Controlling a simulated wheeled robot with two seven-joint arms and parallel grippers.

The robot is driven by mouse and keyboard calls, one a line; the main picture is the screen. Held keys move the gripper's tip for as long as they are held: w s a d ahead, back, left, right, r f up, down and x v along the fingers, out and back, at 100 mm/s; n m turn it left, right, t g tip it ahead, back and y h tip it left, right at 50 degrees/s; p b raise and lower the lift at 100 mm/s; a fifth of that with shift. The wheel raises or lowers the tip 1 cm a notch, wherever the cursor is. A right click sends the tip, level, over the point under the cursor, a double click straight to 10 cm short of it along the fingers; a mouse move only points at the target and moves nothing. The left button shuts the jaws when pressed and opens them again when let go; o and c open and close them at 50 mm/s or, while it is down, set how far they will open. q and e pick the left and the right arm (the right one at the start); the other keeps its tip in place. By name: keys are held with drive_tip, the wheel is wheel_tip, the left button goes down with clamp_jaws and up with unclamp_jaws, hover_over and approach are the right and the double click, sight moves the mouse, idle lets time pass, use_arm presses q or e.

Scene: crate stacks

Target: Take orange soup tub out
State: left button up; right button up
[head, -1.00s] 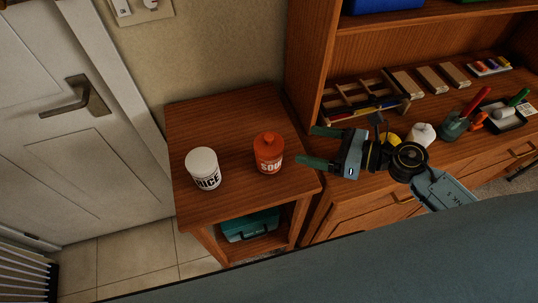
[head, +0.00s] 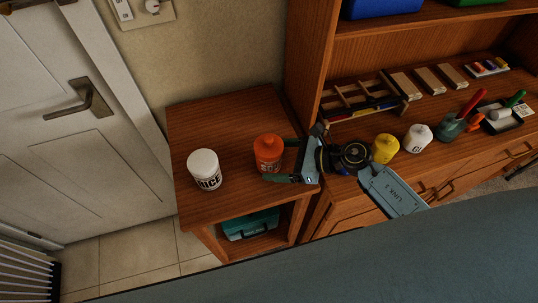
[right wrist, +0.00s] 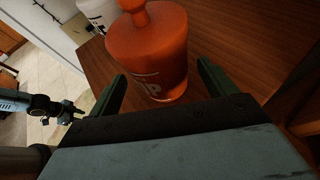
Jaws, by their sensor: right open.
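The orange soup tub (head: 267,149) stands upright on the small wooden side table, right of a white tub labelled "RICE" (head: 204,170). My right gripper (head: 275,162) reaches in from the right, open, with its fingers on either side of the tub. In the right wrist view the orange tub (right wrist: 158,50) sits between the two green fingertips (right wrist: 162,85), with a gap visible at each side. The finger in front hides the lower part of the tub in the head view. My left gripper is not in the head view.
The side table (head: 215,115) has free top around the tubs, and a teal box (head: 250,224) sits on its lower shelf. On the cabinet at right stand a yellow tub (head: 385,149), a white tub (head: 418,137) and a wooden rack (head: 350,97).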

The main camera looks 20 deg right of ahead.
drive_tip(key=shift+x, duration=1.55)
drive_tip(key=shift+r, duration=0.1)
drive_tip(key=shift+c, duration=0.4)
drive_tip(key=c, duration=1.1)
